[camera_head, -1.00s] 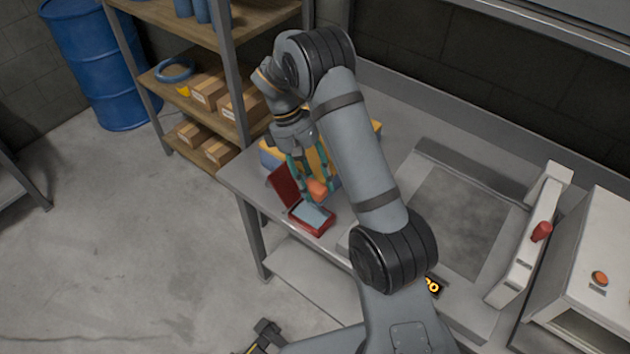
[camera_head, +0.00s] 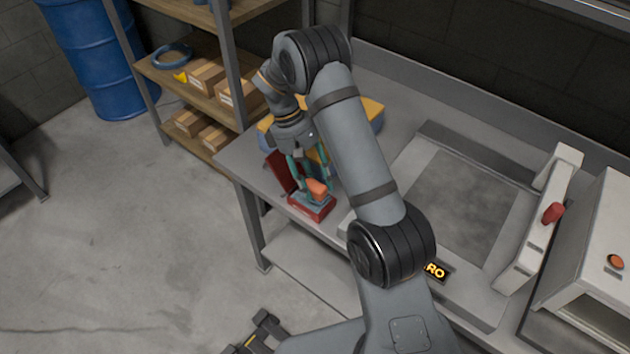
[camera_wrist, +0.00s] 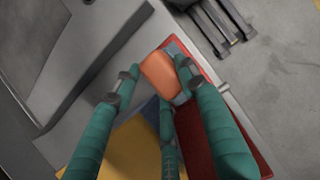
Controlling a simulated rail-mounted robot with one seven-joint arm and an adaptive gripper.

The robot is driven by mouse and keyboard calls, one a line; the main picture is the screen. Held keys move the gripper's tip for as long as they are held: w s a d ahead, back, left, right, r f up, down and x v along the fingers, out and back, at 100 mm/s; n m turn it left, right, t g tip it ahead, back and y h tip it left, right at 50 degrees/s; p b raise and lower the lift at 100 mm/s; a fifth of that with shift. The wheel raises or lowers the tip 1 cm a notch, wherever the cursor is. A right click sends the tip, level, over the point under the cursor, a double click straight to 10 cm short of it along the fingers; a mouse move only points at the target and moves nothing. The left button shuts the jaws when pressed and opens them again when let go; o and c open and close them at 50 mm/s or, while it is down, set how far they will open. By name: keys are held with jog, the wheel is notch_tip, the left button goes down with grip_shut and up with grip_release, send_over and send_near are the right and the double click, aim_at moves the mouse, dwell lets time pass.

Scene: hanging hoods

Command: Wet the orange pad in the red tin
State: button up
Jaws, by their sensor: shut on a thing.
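The red tin (camera_head: 313,213) stands open near the front edge of the bench, its lid (camera_head: 279,172) raised on the left side. It also shows in the wrist view (camera_wrist: 219,82), with a pale blue-grey inside. My gripper (camera_head: 311,186) is shut on the orange pad (camera_head: 317,188), and its tip is over the tin's opening. In the wrist view the orange pad (camera_wrist: 160,72) sits between my green fingertips (camera_wrist: 157,78) and overlaps the tin. I cannot tell whether the pad touches the surface inside.
Shelves with cardboard boxes (camera_head: 206,77) stand at the back left.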

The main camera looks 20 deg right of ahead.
aim_at(315, 181)
jog(key=shift+f+b, duration=0.35)
jog(key=shift+f, duration=0.35)
dwell(1.7)
jog(key=shift+r, duration=0.1)
notch_tip(315, 181, up, 10)
jog(key=p, duration=0.9)
dwell(0.6)
